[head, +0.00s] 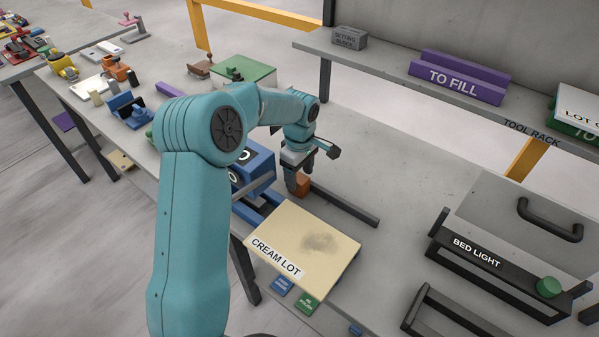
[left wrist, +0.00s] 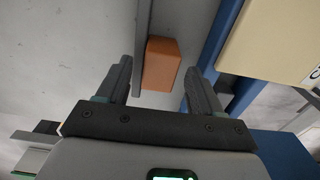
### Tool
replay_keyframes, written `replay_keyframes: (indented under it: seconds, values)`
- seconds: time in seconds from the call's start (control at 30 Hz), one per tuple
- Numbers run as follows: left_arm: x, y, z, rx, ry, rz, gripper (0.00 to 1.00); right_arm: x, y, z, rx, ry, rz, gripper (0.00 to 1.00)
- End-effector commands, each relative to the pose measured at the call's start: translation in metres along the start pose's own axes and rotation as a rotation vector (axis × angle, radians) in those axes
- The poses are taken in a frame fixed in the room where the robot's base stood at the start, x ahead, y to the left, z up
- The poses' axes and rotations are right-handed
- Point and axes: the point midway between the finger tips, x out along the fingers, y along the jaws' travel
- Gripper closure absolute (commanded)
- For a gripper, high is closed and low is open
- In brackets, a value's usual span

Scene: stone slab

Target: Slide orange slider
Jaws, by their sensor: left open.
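The orange slider (head: 303,184) is a small block on the slab, by a dark rail (head: 345,205) that runs toward the lower right. It also shows in the left wrist view (left wrist: 161,64), ahead of the fingers and near the middle of the gap. My left gripper (head: 297,182) points down over the slider in the head view. In the left wrist view its two fingers (left wrist: 160,88) are open, one to each side of the slider's near end. I cannot tell whether either finger touches it. My right gripper is not in view.
A cream board marked CREAM LOT (head: 305,245) lies close to the slider, over blue supports. A blue block (head: 253,166) stands left of the gripper. The BED LIGHT fixture (head: 480,255) is at right.

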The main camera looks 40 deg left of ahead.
Motion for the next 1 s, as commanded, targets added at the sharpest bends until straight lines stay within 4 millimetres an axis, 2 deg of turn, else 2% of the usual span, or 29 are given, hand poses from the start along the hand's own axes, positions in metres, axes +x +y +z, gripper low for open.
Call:
replay_keyframes:
  seconds: [0.03,0.07,0.2,0.23,0.27,0.37,0.47,0.7,0.8,1.0]
  values:
    - [0.0,0.0,0.0,0.0,0.0,0.0,0.34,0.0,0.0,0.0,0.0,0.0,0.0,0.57]
    - [0.0,0.0,0.0,0.0,0.0,0.0,0.41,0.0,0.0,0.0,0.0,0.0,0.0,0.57]
    - [0.0,0.0,0.0,0.0,0.0,-0.001,0.86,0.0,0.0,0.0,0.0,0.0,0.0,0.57]
    - [0.0,0.0,0.0,0.0,0.0,-0.001,0.96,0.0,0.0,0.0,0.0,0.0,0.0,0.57]
    - [0.0,0.0,0.0,0.0,0.0,-0.001,1.0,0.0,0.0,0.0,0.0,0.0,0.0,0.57]
    - [0.0,0.0,0.001,0.001,0.0,-0.001,1.0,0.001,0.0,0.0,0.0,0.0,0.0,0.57]
    - [0.002,0.001,0.014,0.005,-0.001,-0.001,1.0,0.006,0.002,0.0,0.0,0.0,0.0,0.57]
    - [0.002,0.001,0.072,0.008,0.0,0.001,1.0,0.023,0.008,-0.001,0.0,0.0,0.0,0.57]
    - [0.001,0.001,0.087,0.006,0.0,0.002,1.0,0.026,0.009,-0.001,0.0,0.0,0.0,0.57]
    - [-0.001,0.0,0.096,0.001,0.001,0.003,1.0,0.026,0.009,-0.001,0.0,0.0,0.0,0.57]
